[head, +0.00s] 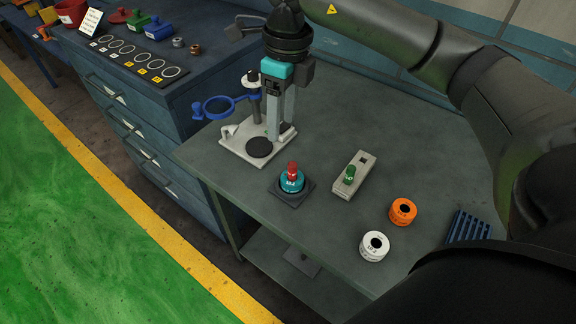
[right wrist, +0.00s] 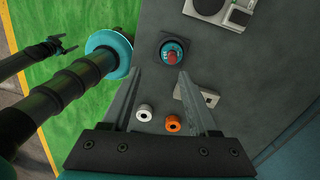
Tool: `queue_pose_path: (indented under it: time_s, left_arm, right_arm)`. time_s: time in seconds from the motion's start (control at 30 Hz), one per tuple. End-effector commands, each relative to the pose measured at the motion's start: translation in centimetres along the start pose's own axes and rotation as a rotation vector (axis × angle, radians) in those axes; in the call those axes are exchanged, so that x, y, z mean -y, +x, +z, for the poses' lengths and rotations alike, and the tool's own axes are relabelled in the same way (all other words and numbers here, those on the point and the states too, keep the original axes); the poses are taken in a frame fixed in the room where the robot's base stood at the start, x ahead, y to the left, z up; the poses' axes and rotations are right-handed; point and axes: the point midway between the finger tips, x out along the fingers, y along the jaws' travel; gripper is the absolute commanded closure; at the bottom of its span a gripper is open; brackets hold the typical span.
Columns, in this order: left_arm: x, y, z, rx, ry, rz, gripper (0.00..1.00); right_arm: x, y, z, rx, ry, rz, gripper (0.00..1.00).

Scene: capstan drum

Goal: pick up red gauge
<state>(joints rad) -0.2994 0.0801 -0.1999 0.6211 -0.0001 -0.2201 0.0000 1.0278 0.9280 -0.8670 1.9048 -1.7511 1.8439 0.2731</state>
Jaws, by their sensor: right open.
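The red gauge (head: 292,170) is a small red cylinder standing upright on a teal drum (head: 291,183), which sits on a dark square base (head: 307,194) on the grey bench. From above, the red gauge (right wrist: 172,58) shows on the drum beyond my fingertips, between their lines. My right gripper (head: 281,130) points down, open and empty. In the head view it appears above and behind the gauge, in front of the stand, and apart from the gauge.
A grey block (head: 361,167) holds a green gauge (head: 349,174). An orange roller (head: 403,211), a white roller (head: 374,246) and a blue slotted rack (head: 468,228) lie to the right. The front left bench is clear.

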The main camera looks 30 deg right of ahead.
Motion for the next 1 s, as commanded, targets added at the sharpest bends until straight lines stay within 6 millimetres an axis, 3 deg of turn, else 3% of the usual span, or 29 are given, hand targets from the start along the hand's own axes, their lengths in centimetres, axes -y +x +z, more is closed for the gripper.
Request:
queue_pose_path:
  time_s: [0.17, 0.6, 0.87, 1.0]
  left_arm:
    - [0.0, 0.1, 0.1, 0.001, 0.000, 0.000, 0.07]
    - [0.0, 0.7, 0.2, 0.003, 0.000, 0.000, 0.07]
    - [-0.1, 0.7, 0.2, 0.003, 0.000, 0.000, 0.07]
    - [-0.1, 0.8, 0.3, 0.003, 0.000, 0.000, 0.07]
  right_arm:
    - [1.8, -0.1, -1.2, -0.048, 0.031, -0.065, 0.40]
    - [2.2, 8.2, -1.6, -0.048, 0.030, -0.062, 0.40]
    - [2.4, 10.0, -1.7, -0.048, 0.028, -0.062, 0.40]
    - [2.6, 12.1, -1.9, -0.048, 0.029, -0.060, 0.40]
